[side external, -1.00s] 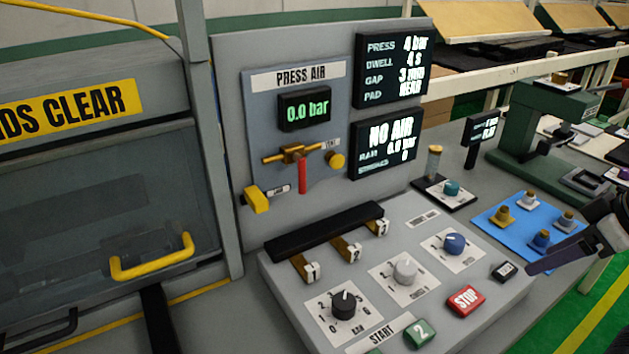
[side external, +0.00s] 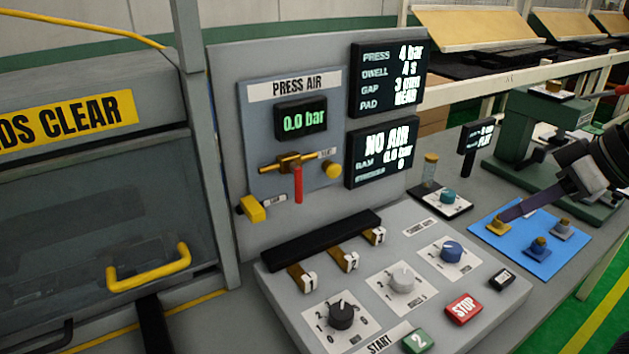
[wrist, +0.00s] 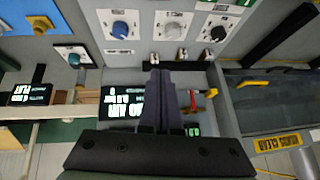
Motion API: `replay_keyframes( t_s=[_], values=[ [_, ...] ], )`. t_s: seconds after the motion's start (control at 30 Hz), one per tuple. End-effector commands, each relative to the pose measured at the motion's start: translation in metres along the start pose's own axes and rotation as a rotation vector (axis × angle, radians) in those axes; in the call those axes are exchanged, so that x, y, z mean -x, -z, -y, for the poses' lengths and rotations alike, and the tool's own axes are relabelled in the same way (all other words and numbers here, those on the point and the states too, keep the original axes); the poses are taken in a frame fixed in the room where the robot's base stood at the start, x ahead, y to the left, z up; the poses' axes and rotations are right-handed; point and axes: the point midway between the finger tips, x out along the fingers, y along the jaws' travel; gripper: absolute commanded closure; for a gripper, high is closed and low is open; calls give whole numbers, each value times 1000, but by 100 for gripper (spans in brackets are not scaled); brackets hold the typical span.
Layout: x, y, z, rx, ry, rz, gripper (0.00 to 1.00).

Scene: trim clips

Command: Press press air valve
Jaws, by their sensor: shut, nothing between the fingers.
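The press air valve, a brass fitting with a red lever (side external: 298,184), is on the PRESS AIR panel (side external: 262,172) in the side view. The red lever hangs straight down, across the horizontal brass pipe (side external: 288,163). The gauge (side external: 302,119) above it reads 0.0 bar. My gripper (side external: 507,213) is at the right, over the blue mat and well away from the valve. Its fingers are shut with nothing between them. In the wrist view the shut fingers (wrist: 160,71) partly cover the panel area; the red lever (wrist: 193,101) shows small to their right.
A control console with dials, STOP button (side external: 464,308) and black-barred switches stands before the panel.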

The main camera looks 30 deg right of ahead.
Motion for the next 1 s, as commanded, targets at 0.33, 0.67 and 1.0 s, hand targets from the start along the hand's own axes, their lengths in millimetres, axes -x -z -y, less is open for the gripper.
replay_keyframes(
  t_s=[0.33,0.67,1.0],
  values=[
    [-29,138,41,-77,171,-14,100],
    [-99,211,57,-147,260,38,100],
    [-142,211,53,-168,257,107,100]
  ],
)
